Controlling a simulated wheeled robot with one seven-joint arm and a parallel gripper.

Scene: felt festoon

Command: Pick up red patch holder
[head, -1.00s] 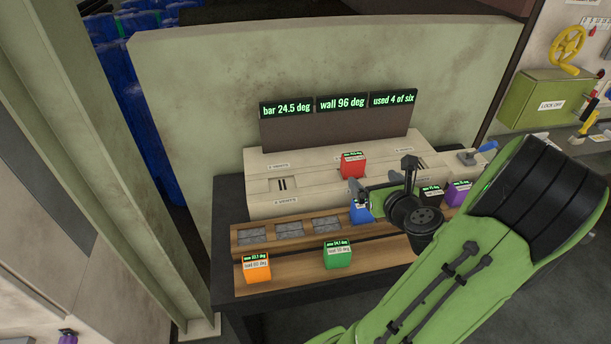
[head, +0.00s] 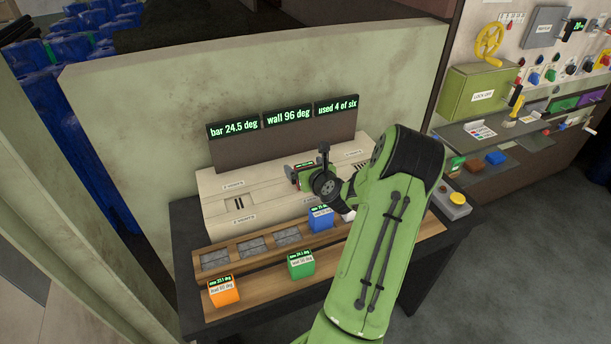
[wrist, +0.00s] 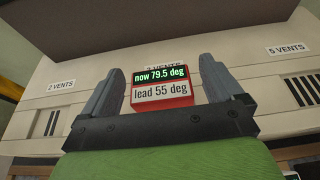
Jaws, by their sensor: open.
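The red patch holder (wrist: 162,103) is a small red block with a green-on-black display reading "now 79.5 deg" and a white label "lead 55 deg". It sits on the cream vented unit (wrist: 60,95). In the wrist view my gripper (wrist: 161,75) is open, with one grey finger on each side of the holder; I cannot tell whether they touch it. In the head view my gripper (head: 300,178) is at the holder, which is mostly hidden behind it.
An orange block (head: 224,292), a green block (head: 301,265) and a blue block (head: 321,219) stand on or by the wooden rack (head: 270,278) in front. A low panel with displays (head: 285,138) stands behind the unit. A control bench (head: 500,130) is at the right.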

